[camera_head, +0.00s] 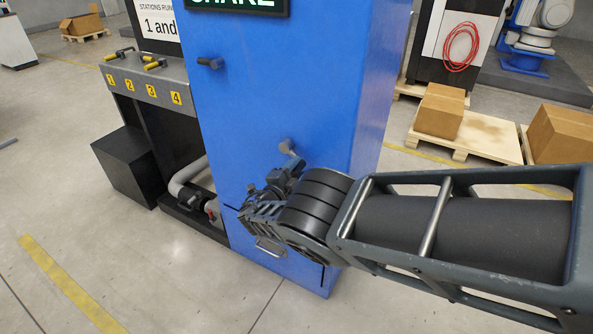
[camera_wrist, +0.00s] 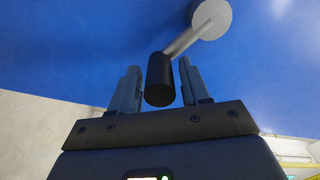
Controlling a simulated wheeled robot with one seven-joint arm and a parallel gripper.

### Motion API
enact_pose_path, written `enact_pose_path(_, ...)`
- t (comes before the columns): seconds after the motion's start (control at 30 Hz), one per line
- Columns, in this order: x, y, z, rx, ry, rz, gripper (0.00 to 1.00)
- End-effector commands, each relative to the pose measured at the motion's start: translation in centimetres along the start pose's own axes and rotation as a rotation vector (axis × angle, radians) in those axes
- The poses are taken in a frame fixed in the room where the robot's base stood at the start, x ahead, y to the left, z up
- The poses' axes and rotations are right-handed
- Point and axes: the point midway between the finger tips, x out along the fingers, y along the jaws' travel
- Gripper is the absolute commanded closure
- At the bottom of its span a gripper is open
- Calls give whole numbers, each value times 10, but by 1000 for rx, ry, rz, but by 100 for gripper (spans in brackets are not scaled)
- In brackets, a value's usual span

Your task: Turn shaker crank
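The shaker crank is on the front of the blue cabinet (camera_head: 285,80). In the wrist view its round grey hub (camera_wrist: 211,18) is at the top, and a grey arm (camera_wrist: 185,42) runs down-left to a black handle (camera_wrist: 160,80). My gripper (camera_wrist: 159,65) has one finger on each side of the handle, with narrow gaps showing on both sides. It is open around the handle. In the head view the hub (camera_head: 286,146) shows just above my gripper (camera_head: 285,172), and the handle is hidden or too small to make out.
A black knob (camera_head: 209,63) sticks out higher on the cabinet, and a metal pull (camera_head: 270,247) is low on it. Left stands a numbered panel with yellow-black levers (camera_head: 146,93) and a grey pipe (camera_head: 188,175) below. Boxes on pallets (camera_head: 470,135) are at right. The floor at front left is clear.

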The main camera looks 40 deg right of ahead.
Motion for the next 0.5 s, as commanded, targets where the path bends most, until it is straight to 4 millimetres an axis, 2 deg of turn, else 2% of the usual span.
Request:
enact_pose_path(0.07, 0, 0, 0, 0, 0, 0, 45)
enact_pose_path(0.33, -1, -1, 0, 0, -2, -1, 45)
enact_pose_path(0.5, -20, -3, 0, -1, -4, -2, 45)
